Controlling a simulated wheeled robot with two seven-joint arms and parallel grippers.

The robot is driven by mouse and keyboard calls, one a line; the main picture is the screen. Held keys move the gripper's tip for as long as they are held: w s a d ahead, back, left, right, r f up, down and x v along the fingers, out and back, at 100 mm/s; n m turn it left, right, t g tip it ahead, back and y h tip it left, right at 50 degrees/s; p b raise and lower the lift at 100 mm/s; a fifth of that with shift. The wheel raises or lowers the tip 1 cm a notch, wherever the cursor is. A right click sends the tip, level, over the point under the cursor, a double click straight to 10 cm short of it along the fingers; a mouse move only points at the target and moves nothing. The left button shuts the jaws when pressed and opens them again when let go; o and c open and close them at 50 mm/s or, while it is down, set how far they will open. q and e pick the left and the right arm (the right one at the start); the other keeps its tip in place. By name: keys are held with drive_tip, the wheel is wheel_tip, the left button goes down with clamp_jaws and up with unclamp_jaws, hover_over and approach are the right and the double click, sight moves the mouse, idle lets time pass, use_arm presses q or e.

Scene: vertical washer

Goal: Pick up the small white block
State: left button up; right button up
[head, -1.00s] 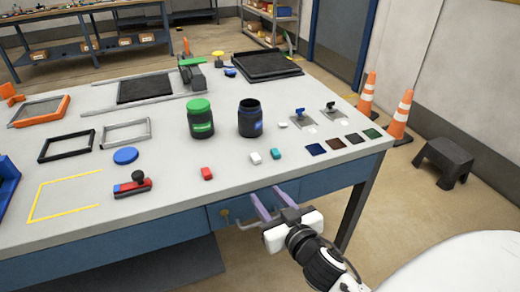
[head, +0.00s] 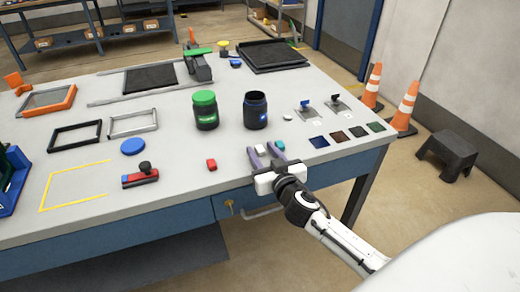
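The small white block (head: 262,149) lies on the grey table top near the front edge. My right gripper (head: 264,151) is low over the table with its two purple fingers apart, one on each side of the white block. I see no clear contact between the fingers and the block, and its lower part is partly hidden. A teal block (head: 280,146) is just right of the right finger, very close to it. My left gripper is not in view.
A red block (head: 211,165) lies to the left. A dark blue jar (head: 256,111) and a green-lidded jar (head: 206,111) stand behind. Colored squares (head: 339,136) lie to the right.

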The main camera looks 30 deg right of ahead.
clamp_jaws()
wheel_tip(320, 180, up, 10)
drive_tip(key=p, duration=0.2)
idle(0.4)
